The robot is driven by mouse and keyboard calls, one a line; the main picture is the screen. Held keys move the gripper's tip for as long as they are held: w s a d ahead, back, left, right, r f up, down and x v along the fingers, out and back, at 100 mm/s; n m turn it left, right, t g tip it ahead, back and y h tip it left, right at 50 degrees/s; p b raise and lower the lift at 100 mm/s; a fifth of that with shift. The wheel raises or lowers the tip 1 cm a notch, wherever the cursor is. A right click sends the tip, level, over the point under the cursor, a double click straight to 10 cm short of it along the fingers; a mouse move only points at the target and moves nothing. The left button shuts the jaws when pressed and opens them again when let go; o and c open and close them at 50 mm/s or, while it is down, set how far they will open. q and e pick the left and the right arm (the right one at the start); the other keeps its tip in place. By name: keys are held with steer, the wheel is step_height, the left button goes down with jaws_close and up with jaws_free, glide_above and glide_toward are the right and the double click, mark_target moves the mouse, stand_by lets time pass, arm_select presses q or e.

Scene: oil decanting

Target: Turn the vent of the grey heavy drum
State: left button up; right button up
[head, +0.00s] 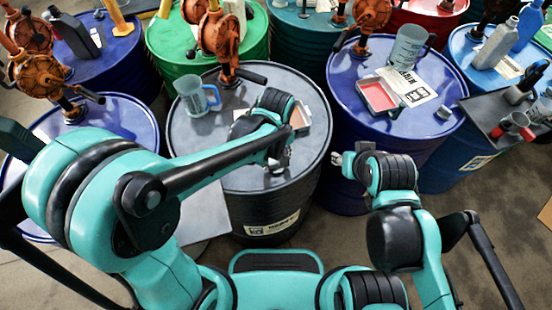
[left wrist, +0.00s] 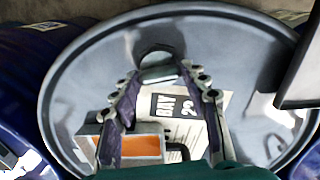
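The grey heavy drum (head: 186,137) stands upright in the middle of the head view, and its round top fills much of the left wrist view (left wrist: 75,85). My left gripper (head: 277,163) is low over the near part of the lid. In the left wrist view a round grey vent (left wrist: 158,66) lies between the tips of my left gripper (left wrist: 158,80), whose fingers are spread to either side. Contact with the vent is not clear. In the head view my left gripper covers the vent. My right gripper (head: 338,158) is right of the grey drum, against the blue drum's side in the picture.
On the grey lid are a blue-handled cup (head: 194,95), a rusty pump (head: 219,38) and a tray with an orange inside (left wrist: 143,146) beside a printed sheet (left wrist: 190,107). A blue drum (head: 358,107) stands close on the right. Other drums crowd behind.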

mark_target(276, 162)
arm_select(q)
steer(key=o, duration=0.4)
steer(key=shift+o, duration=0.2)
steer(key=shift+r, duration=0.1)
step_height(276, 162, up, 12)
stand_by(0.5)
steer(key=s+a+m+t, duration=0.2)
steer(key=a+t, duration=0.1)
steer(key=a, duration=0.5)
steer(key=s+a+m+t, duration=0.3)
steer(key=a+t, duration=0.1)
steer(key=a, duration=0.5)
steer(key=shift+s+a+f, duration=0.25)
steer(key=shift+a+f, duration=0.05)
steer(key=shift+f, duration=0.15)
